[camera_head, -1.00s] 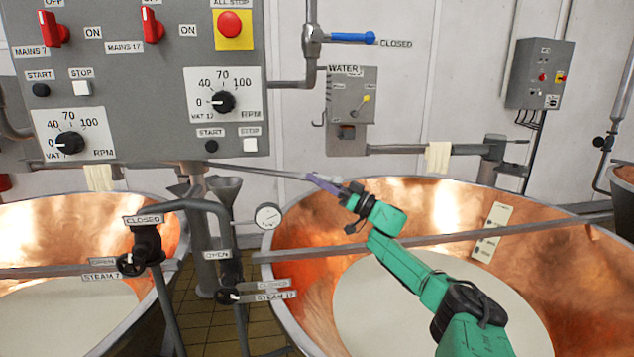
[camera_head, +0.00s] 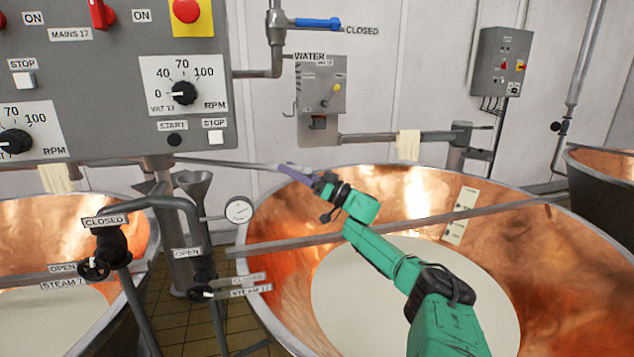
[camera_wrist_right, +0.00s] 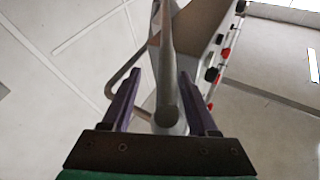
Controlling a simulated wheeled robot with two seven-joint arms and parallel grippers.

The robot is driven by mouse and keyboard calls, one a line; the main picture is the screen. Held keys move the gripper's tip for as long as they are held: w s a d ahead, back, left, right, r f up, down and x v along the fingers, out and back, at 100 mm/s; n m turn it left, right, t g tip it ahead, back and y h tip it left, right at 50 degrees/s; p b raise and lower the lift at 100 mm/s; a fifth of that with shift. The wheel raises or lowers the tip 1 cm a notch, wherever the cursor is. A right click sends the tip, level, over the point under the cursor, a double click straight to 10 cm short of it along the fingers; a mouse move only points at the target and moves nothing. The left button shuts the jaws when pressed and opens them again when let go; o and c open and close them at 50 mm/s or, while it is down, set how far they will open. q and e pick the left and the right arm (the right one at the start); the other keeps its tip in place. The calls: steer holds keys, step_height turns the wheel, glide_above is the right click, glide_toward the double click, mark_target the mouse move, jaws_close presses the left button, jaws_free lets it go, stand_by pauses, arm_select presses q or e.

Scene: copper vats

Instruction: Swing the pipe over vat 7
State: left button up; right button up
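The pipe (camera_head: 225,164) is a thin grey tube. My right gripper (camera_head: 290,170) is at that free end. In the right wrist view the pipe (camera_wrist_right: 167,75) lies between the two purple fingers (camera_wrist_right: 160,75), with a gap on each side, so the gripper is open around it. Vat 7 (camera_head: 125,200) is the left copper vat, by the STEAM 7 label. My left gripper is out of view.
The control panel (camera_head: 110,120) hangs above and left of the pipe. Steam valves (camera_head: 95,268) and a dial gauge (camera_head: 238,210) stand between the vats. A grey bar (camera_head: 400,226) crosses the right vat. A water box (camera_head: 320,95) is on the wall.

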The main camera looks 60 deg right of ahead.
steer(key=b+v, duration=0.1)
steer(key=v, duration=1.3)
steer(key=shift+b, duration=0.3)
steer(key=shift+r, duration=0.1)
